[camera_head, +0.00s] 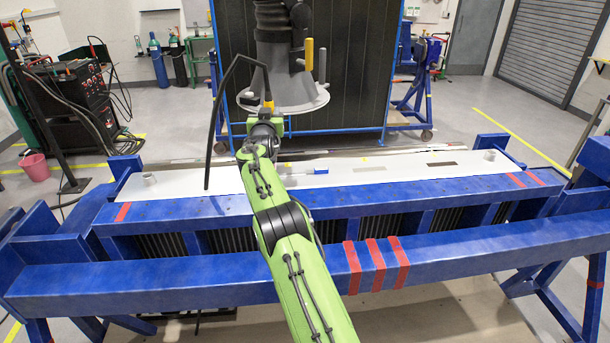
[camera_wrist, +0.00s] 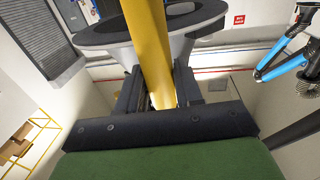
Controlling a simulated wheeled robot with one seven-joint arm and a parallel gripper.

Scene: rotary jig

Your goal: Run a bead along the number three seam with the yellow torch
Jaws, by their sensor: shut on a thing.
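My gripper (camera_head: 266,113) is above the white plate on the blue jig, just below a grey hood. In the wrist view, my gripper (camera_wrist: 150,92) is shut on a thick yellow bar that looks like the yellow torch's handle (camera_wrist: 149,45). In the head view only a small part of the yellow torch (camera_head: 268,103) shows. Its tip cannot be made out. A thin black line (camera_head: 225,82) bends from near my gripper down towards the plate. Three red bands (camera_head: 376,266) mark the jig's front beam. One red band (camera_head: 123,212) is at the left, two (camera_head: 525,179) at the right.
The grey hood (camera_head: 283,90) hangs close to my gripper; it shows behind the bar in the wrist view (camera_wrist: 195,20). A yellow handle (camera_head: 309,53) is on the hood's right. The plate's right half is mostly clear.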

